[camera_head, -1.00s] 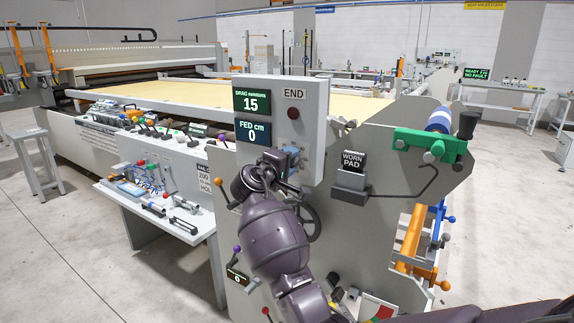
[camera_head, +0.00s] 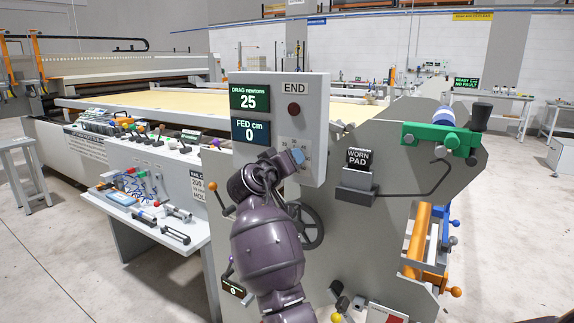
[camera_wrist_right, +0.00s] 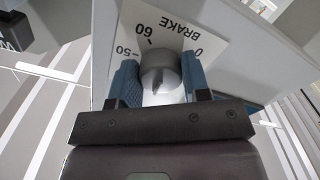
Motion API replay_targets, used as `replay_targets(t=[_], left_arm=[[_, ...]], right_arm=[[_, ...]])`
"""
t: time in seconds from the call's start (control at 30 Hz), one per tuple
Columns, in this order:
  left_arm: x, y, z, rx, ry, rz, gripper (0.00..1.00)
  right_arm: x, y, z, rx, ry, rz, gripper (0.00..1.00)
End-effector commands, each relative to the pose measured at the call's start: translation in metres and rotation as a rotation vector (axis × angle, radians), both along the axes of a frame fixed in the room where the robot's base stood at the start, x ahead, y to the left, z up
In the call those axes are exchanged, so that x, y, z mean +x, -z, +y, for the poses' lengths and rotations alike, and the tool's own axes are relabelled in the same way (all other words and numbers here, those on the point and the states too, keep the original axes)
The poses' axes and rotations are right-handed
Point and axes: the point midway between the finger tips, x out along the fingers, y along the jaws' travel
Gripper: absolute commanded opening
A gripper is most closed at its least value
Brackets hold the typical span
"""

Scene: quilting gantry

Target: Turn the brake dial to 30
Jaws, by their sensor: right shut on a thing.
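The brake dial (camera_wrist_right: 160,68) is a round grey knob on a white scale plate marked BRAKE, with 0, 50 and 60 readable in the right wrist view. My right gripper (camera_wrist_right: 160,88) is shut on it, one blue finger on each side. A dark wedge shows on the knob's near side; the mark it points to is hidden. In the head view my right gripper (camera_head: 297,157) is at the lower part of the grey control panel (camera_head: 313,130) and covers most of the dial. The drag display (camera_head: 249,98) reads 25 newtons. My left gripper is not in view.
The FED display (camera_head: 250,132) reads 0 cm, and a dark red button (camera_head: 293,109) sits beside the displays. A black handwheel (camera_head: 308,228) is just below my gripper. A worn pad box (camera_head: 358,185) and green bracket (camera_head: 437,137) are to the right.

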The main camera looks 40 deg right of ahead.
Motion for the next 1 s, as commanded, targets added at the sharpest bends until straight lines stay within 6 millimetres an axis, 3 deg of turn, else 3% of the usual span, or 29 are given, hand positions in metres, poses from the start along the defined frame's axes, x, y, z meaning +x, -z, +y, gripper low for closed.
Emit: replay_targets(t=[0.7, 0.73, 0.87, 1.0], left_arm=[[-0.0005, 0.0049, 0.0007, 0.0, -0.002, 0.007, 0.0], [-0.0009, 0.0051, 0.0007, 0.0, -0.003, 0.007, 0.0], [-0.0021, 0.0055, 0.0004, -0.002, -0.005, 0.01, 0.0], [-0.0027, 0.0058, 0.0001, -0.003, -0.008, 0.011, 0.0]], right_arm=[[0.0004, 0.0022, 0.0004, 0.031, 0.0, -0.066, 0.2], [0.0004, 0.0021, 0.0004, 0.031, 0.0, -0.066, 0.46], [0.0004, 0.0018, 0.0004, 0.03, 0.0, -0.067, 0.66], [0.0004, 0.0011, 0.0004, 0.029, 0.0, -0.067, 0.69]])
